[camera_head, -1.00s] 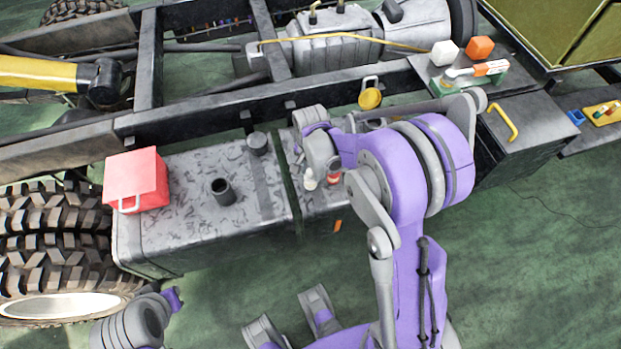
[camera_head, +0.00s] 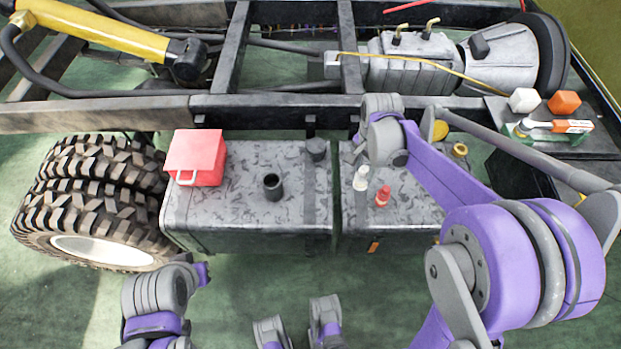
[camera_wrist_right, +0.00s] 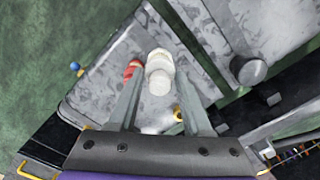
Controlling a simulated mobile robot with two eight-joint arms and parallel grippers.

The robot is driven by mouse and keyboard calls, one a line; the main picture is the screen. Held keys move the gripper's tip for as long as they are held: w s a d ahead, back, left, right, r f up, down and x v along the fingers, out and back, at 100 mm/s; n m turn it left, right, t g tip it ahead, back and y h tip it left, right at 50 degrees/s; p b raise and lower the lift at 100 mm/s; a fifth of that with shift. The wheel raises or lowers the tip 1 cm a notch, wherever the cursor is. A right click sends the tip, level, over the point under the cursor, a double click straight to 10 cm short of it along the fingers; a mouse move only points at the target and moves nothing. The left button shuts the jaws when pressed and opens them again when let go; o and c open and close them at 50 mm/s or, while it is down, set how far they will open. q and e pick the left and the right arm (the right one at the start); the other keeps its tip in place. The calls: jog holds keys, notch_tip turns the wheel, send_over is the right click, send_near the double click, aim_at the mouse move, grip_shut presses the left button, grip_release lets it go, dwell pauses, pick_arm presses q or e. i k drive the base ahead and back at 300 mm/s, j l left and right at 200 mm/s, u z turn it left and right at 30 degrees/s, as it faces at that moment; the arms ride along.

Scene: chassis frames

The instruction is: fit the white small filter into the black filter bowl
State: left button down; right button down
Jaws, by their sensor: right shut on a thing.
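The white small filter (camera_head: 361,178) shows just below my right wrist in the head view, over the right part of the grey tank. My right gripper (camera_wrist_right: 160,77) is shut on it; in the right wrist view the white filter (camera_wrist_right: 158,70) sits between the two fingertips. In the head view the wrist hides most of the right gripper. The black filter bowl (camera_head: 273,187) stands upright and open on the left tank, left of the held filter; I cannot make it out in the wrist view.
A red filter (camera_head: 383,196) stands close right of the white one. A red box (camera_head: 195,158) and a dark cap (camera_head: 316,150) flank the bowl. Chassis rails run behind. The tank top between cap and bowl is clear.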

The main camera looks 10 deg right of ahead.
aim_at(272, 184)
jog(key=i+j, duration=0.1)
jog(key=j, duration=0.3)
jog(key=i+j, duration=0.1)
jog(key=j, duration=0.3)
jog(key=i+j, duration=0.1)
jog(key=j, duration=0.3)
